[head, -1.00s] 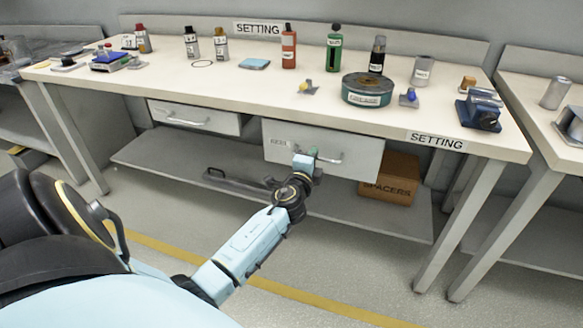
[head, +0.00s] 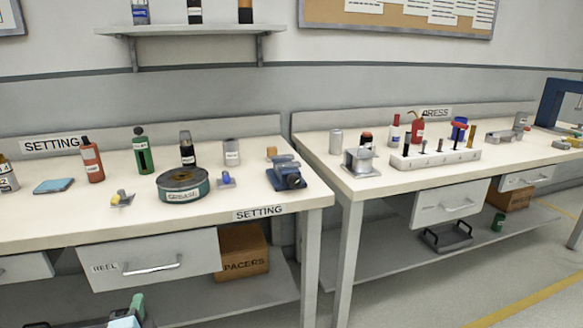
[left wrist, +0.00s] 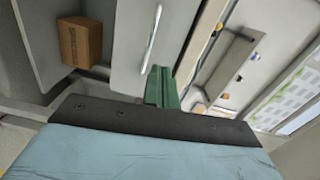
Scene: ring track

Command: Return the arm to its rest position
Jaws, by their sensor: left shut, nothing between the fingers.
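My left gripper (head: 136,308) shows at the bottom left of the head view, with green fingers and a pale blue wrist. It is in front of the reel drawer (head: 150,262) of the setting bench, below its handle. In the left wrist view its green fingers (left wrist: 161,88) are together with nothing between them. The drawer front and its handle (left wrist: 152,38) show beyond the fingers; I cannot tell the exact gap. The rest of my left arm is out of the head view. My right gripper is not in view.
The setting bench (head: 60,225) carries bottles, a round green tin (head: 182,186) and a blue vise (head: 287,176). A cardboard box (head: 243,252) stands on its lower shelf. The press bench (head: 375,185) is to the right. Floor (head: 400,300) shows clear in front of it.

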